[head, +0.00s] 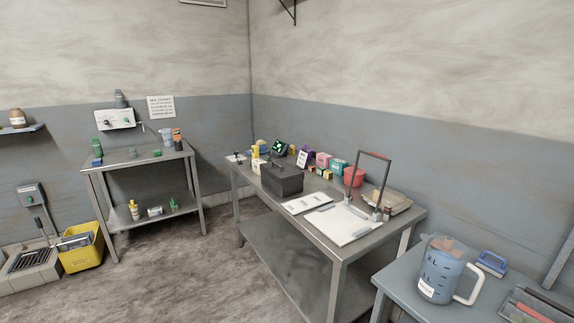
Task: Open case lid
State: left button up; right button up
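A dark grey case (282,178) stands on the long metal table (341,247) against the right wall. Its lid looks shut, with a handle on top. The case is seen from some distance, and its latches are too small to make out. Neither of my grippers shows in the head view, so their state cannot be seen.
Small boxes and a red tub (354,177) line the wall behind. A blue jug (444,270) is on the nearer right table. The floor (185,275) in front is clear.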

aim_at(282, 173)
jog(key=i+z, duration=0.15)
jog(key=i, duration=0.25)
jog(key=i+j+z, duration=0.2)
jog(key=i, duration=0.2)
jog(key=i+j+z, duration=0.15)
jog(key=i, duration=0.25)
